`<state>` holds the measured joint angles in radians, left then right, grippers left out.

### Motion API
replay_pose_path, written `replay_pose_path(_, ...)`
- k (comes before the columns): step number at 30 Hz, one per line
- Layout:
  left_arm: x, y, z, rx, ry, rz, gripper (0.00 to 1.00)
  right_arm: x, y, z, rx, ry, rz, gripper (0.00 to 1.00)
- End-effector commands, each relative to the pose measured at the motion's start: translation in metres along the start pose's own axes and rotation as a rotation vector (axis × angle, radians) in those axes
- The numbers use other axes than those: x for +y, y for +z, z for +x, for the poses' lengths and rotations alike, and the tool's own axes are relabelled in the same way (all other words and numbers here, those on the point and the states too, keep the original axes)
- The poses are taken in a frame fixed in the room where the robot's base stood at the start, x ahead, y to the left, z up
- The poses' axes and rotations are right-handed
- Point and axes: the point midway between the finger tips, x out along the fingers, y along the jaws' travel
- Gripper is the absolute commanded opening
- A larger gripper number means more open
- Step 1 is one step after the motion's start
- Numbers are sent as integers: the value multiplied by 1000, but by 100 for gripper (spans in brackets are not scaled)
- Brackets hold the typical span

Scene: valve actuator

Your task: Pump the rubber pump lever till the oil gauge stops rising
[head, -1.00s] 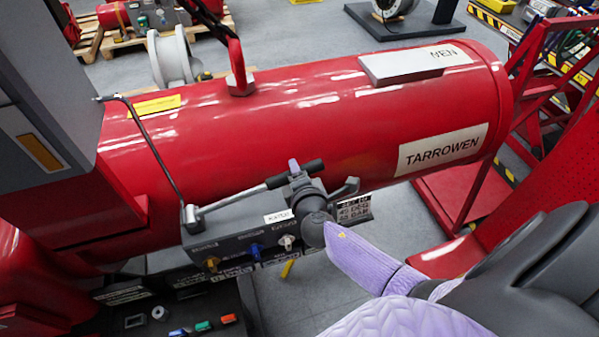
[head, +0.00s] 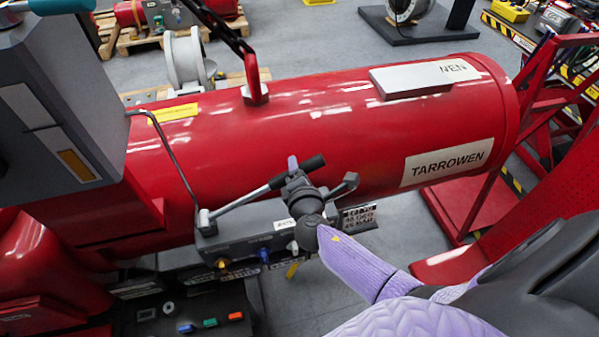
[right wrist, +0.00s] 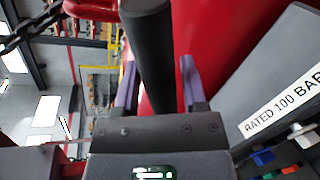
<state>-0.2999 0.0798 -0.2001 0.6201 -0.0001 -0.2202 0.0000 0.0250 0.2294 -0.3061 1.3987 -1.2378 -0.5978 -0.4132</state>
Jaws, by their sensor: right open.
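The pump lever (head: 243,200) is a grey rod with a black rubber grip (head: 313,163). It slants up to the right from a pivot on the grey pump block (head: 235,243), in front of the red cylinder. My right gripper (head: 298,172) is at the grip, partly hidden by its own wrist. In the right wrist view the black grip (right wrist: 150,50) runs between the two purple fingers of my open gripper (right wrist: 157,75), with a clear gap on the right finger's side. I cannot make out an oil gauge. My left gripper is not in view.
The big red cylinder (head: 330,125) marked TARROWEN lies behind the lever. A grey cabinet (head: 65,110) stands at left, with a teal part on top. A thin pipe (head: 172,155) runs down to the block. Red stairs (head: 560,110) stand at right.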

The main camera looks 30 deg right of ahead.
Motion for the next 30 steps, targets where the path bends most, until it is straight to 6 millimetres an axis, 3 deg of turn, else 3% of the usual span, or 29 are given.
replay_pose_path(15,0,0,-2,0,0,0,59,-1,-1,-92,2,0,0,54)
replay_pose_path(30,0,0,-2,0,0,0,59,-2,-1,-97,2,-3,1,54)
